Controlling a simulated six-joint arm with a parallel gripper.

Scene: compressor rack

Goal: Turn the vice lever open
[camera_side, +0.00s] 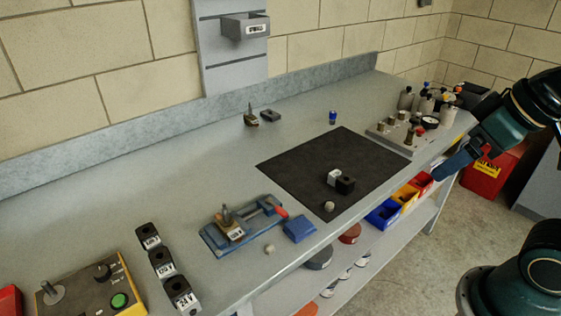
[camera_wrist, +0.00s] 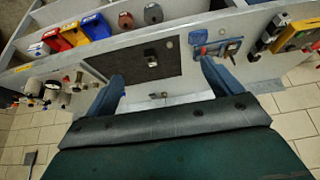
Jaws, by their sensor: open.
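The blue vice (camera_side: 232,228) sits near the bench's front edge, left of the black mat in the side view. Its lever has a red grip (camera_side: 281,212) at the vice's right end. A tagged dark part stands upright on the vice. The vice also shows in the wrist view (camera_wrist: 226,49), beyond one fingertip, with the lever too small to read. My gripper (camera_side: 445,172) is at the right end of the bench, far from the vice. In the wrist view its two blue fingers (camera_wrist: 162,74) are spread wide with nothing held between them.
The black mat (camera_side: 300,165) holds a small black-and-white block (camera_side: 341,181). A blue pad (camera_side: 299,229) lies beside the vice. Tagged black blocks (camera_side: 162,263) and a yellow control box (camera_side: 95,288) stand left. A fixture plate (camera_side: 395,138) with cylinders is near my gripper. Coloured bins (camera_side: 383,214) sit below.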

